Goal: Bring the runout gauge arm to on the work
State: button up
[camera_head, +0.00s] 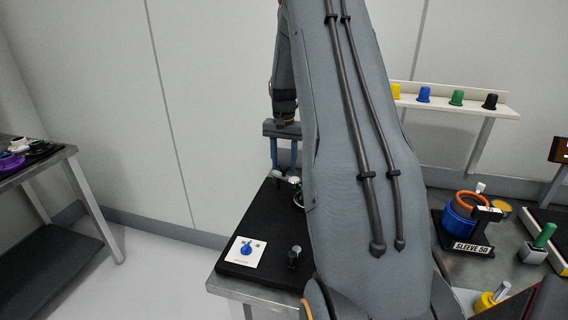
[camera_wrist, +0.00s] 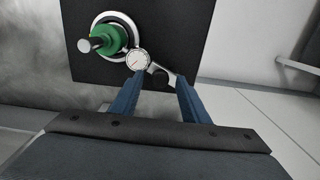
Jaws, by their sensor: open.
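The runout gauge has a round white dial (camera_wrist: 138,61) and a short pale arm (camera_wrist: 165,71) running right from it in the wrist view. The work appears to be the green part (camera_wrist: 106,40) with a silver shaft, inside a pale ring (camera_wrist: 127,22) on a black mat (camera_wrist: 185,25). The dial overlaps the ring's lower right edge in the picture; whether it touches the work I cannot tell. My gripper (camera_wrist: 155,84) is open, its two blue fingers either side of the gauge arm in the picture. In the head view my gripper (camera_head: 284,170) points down over the mat; my arm hides most of the work.
In the head view a white card with a blue knob (camera_head: 246,250) and a dark cylinder (camera_head: 293,257) are on the mat's near part. To the right stand a blue sleeve fixture (camera_head: 460,220) and a green-handled block (camera_head: 541,240). A shelf (camera_head: 460,108) with coloured caps is behind.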

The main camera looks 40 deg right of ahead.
aim_at(284, 167)
notch_tip(284, 167, up, 8)
jog(key=shift+f+b, duration=0.2)
jog(key=shift+b, duration=0.85)
jog(key=s+a+f+n, duration=0.2)
jog(key=s+a+n, duration=0.35)
jog(key=a, duration=0.75)
jog(key=s+a+f+n, duration=0.2)
jog(key=s+a, duration=0.6)
jog(key=a, duration=0.5)
jog(key=s+a+f+n+t, duration=0.1)
jog(key=s+a+f+n, duration=0.1)
jog(key=s+a, duration=0.4)
jog(key=s+n, duration=0.1)
jog(key=s, duration=0.2)
jog(key=shift+f, duration=0.4)
